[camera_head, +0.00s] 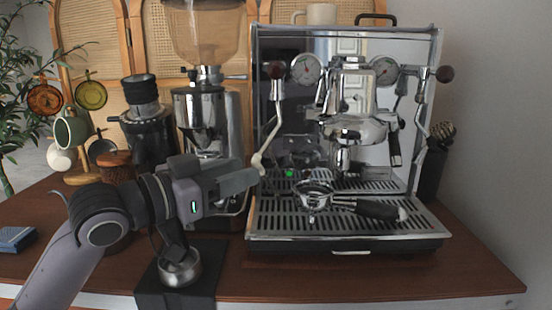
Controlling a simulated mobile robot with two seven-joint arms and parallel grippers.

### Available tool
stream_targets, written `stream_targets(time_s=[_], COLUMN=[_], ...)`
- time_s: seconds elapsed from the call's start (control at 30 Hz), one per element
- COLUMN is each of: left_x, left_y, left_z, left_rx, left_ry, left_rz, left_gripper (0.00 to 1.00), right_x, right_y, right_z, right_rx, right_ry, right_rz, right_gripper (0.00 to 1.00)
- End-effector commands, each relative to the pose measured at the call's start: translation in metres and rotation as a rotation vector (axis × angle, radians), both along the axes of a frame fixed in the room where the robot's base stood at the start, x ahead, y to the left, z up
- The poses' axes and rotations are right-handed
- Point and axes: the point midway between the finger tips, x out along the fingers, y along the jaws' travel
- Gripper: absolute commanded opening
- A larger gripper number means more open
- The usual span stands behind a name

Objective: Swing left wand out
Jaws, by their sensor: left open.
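The espresso machine (345,47) stands at the middle right of the counter. Its left steam wand (271,135) hangs from the knob at the machine's left front and bends down to a tip near the drip tray (260,217). My left gripper (255,174) reaches in from the left, its fingers pointing right at the wand's lower end. The fingertips overlap the wand tip in the picture; I cannot tell whether they touch it. The gripper is open, though the gap between the fingers is hard to see. My right gripper is not in view.
A portafilter (376,208) lies on the drip tray, its handle to the right. A grinder (205,110) stands behind my left gripper. A tamper (180,270) sits on a black mat below my arm. A mug tree (77,178) stands at left. The front right counter is clear.

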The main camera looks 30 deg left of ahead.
Motion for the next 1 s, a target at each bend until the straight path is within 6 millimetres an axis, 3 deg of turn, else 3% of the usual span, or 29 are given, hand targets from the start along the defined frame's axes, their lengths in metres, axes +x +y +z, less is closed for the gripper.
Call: stream_targets(time_s=[0.6, 1.0], left_x=[0.059, 0.065], left_y=[-0.018, -0.02], left_z=[0.001, 0.0], left_rx=[-0.002, 0.001], left_ry=[0.0, 0.001], left_rz=[-0.001, -0.001], left_gripper=[0.4, 0.4], right_x=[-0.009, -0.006], right_y=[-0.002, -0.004], right_z=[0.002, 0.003], right_rx=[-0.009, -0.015], right_ry=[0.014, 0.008], right_rz=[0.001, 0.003], right_gripper=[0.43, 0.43])
